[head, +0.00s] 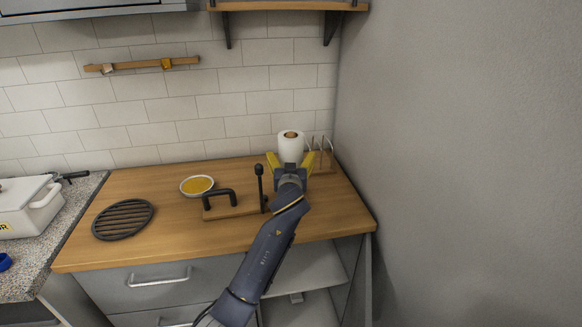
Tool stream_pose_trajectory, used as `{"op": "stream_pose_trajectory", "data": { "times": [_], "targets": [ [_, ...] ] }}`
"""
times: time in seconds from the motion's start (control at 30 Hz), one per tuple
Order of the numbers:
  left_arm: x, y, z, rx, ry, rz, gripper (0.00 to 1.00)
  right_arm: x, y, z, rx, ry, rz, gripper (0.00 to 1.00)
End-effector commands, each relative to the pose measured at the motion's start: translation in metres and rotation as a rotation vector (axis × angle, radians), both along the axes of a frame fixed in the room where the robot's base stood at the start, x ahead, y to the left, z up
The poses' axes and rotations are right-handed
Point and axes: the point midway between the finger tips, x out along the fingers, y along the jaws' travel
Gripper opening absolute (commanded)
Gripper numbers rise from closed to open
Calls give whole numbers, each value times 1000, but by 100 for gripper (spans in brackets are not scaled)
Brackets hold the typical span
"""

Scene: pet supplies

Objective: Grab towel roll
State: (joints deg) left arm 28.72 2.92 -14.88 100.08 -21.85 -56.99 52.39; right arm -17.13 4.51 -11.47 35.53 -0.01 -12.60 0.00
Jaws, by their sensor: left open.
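The towel roll (291,148) is white with a brown core and stands upright at the back right of the wooden counter. My left gripper (291,158) is open, with its yellow fingers spread to the left and right of the roll's lower part. The gripper hides the roll's base. I cannot tell whether the fingers reach around the roll or are still in front of it. My right gripper is not in view.
A wire rack (322,157) stands close to the roll's right, near the grey wall (460,150). A shelf (285,6) hangs above.

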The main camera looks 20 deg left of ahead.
Motion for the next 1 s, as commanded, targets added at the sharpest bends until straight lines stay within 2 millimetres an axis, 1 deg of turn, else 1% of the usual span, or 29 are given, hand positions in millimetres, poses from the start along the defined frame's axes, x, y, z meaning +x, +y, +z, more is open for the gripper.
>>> {"op": "stream_pose_trajectory", "data": {
  "times": [0.03, 0.13, 0.4, 0.47, 0.9, 0.93, 1.0],
  "targets": [
    [4, 1, 0, 1, -1, 0, 97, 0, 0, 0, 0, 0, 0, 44],
    [8, 3, 0, 1, -1, 0, 97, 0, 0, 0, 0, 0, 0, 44],
    [9, 3, 0, 0, 0, 0, 97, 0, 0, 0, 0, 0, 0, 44],
    [9, 3, 0, 0, 0, 0, 90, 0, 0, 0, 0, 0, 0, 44],
    [9, 3, 0, 0, 0, 0, 39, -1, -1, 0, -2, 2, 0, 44],
    [9, 3, 0, 0, 0, 0, 36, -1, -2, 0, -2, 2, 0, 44],
    [9, 3, 0, 0, -1, 0, 36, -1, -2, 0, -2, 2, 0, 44]
  ]
}}
